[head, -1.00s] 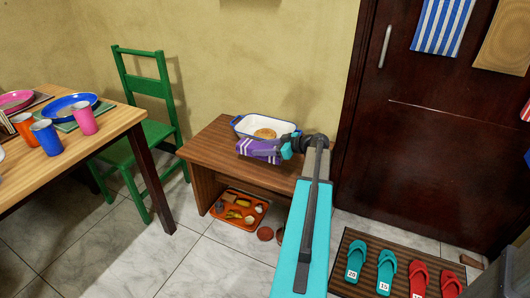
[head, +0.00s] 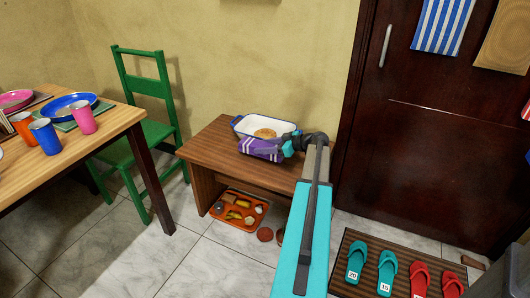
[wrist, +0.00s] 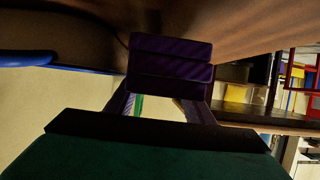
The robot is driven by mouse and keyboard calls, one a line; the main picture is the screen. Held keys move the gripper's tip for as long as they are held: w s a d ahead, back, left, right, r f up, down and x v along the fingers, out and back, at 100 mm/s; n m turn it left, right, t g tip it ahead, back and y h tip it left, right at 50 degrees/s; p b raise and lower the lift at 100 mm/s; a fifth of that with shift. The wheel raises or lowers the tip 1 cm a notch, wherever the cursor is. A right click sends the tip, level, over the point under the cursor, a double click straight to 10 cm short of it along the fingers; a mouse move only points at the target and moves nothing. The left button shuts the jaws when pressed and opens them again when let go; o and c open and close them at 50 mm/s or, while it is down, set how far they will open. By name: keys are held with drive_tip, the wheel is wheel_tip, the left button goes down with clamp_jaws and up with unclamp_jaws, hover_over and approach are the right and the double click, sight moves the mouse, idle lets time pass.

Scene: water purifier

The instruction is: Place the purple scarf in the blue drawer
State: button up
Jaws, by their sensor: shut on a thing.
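The purple scarf (head: 259,150) is a folded cloth with white stripes at its left end. In the head view it is at the front of the white dish, over the small wooden table. My gripper (head: 283,148) is shut on its right end. In the wrist view the folded scarf (wrist: 170,66) sits between the fingertips of my gripper (wrist: 166,92). I cannot tell whether the scarf still touches the table. I cannot make out a blue drawer in either view.
A blue-rimmed white dish (head: 265,127) with food stands on the wooden table (head: 210,146), right behind the scarf. An orange tray (head: 238,208) is underneath. A dining table (head: 100,150) and green chair (head: 150,88) stand left. Slippers lie on a mat (head: 345,284) at right.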

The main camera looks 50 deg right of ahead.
drive_tip(key=shift+f, duration=1.05)
drive_tip(key=shift+f+b, duration=0.2)
drive_tip(key=shift+b, duration=0.15)
drive_tip(key=o, duration=0.8)
drive_tip(key=shift+r, duration=0.15)
drive_tip(key=shift+s+r+p, duration=0.15)
drive_tip(key=shift+p, duration=0.15)
drive_tip(key=p+v, duration=0.2)
drive_tip(key=v, duration=0.9)
drive_tip(key=shift+s+d+r, duration=0.1)
drive_tip(key=shift+s+r, duration=0.05)
drive_tip(key=shift+s, duration=0.15)
